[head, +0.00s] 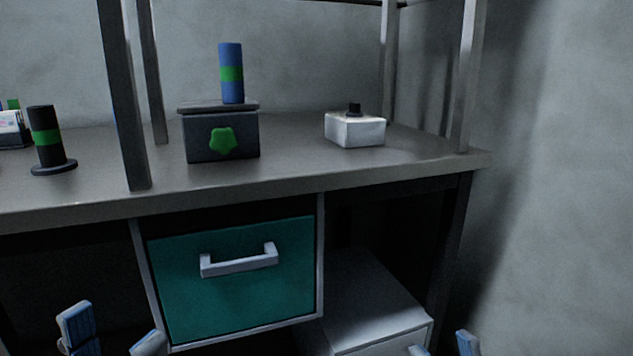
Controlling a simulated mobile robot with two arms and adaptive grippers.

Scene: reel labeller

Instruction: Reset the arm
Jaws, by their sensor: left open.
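My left gripper (112,334) shows at the bottom left edge. Its two blue-grey fingertips are apart with nothing between them. It is in front of and below the bench, left of the teal drawer (232,295). My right gripper (442,349) barely shows at the bottom right edge. Its two fingertips are apart, with no object seen between them. The rest of both arms is out of view.
On the bench (290,165) stand a black box (200,140) carrying a blue-green cylinder (231,72), a white button box (355,130) and a black cylinder with a green band (46,140). Metal posts (122,95) rise from the bench. A white cabinet (370,300) stands below.

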